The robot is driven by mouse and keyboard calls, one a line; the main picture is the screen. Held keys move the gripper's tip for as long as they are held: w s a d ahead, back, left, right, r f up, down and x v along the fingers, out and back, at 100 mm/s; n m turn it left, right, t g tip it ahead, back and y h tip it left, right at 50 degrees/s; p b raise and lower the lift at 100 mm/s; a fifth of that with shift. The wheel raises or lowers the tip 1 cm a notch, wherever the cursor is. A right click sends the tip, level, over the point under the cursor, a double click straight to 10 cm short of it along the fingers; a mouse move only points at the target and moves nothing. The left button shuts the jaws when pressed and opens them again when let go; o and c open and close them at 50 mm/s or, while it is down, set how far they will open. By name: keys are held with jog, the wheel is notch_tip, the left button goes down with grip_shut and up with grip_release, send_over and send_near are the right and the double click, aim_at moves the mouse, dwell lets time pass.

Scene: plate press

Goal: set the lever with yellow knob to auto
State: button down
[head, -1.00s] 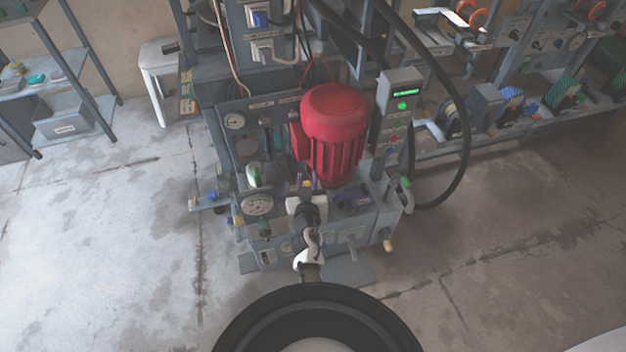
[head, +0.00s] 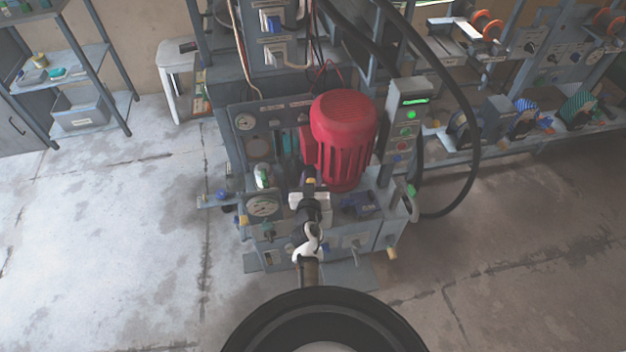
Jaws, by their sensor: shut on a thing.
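The press's hydraulic unit stands ahead in the head view, with a red motor (head: 343,135) on top. My gripper (head: 310,186) is at the front of the unit, just below the motor and right of a round gauge (head: 263,207). I cannot read any auto marking or tell the lever's position.
A control box (head: 404,115) with green lights stands right of the motor. A black hose (head: 473,150) loops at the right. A rack (head: 75,75) stands at the left, and a bench with parts (head: 520,125) at the right. The floor on both sides is clear.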

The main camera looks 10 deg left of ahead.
jog(key=shift+w+a+f+b, duration=0.1)
jog(key=shift+w+a+b, duration=0.15)
jog(key=shift+w+b, duration=0.3)
jog(key=shift+w+a+f+b, duration=0.1)
jog(key=shift+w+a+b, duration=0.2)
jog(key=shift+w, duration=0.45)
jog(key=shift+f, duration=0.15)
jog(key=c, duration=1.1)
grip_release()
jog(key=shift+w, duration=0.1)
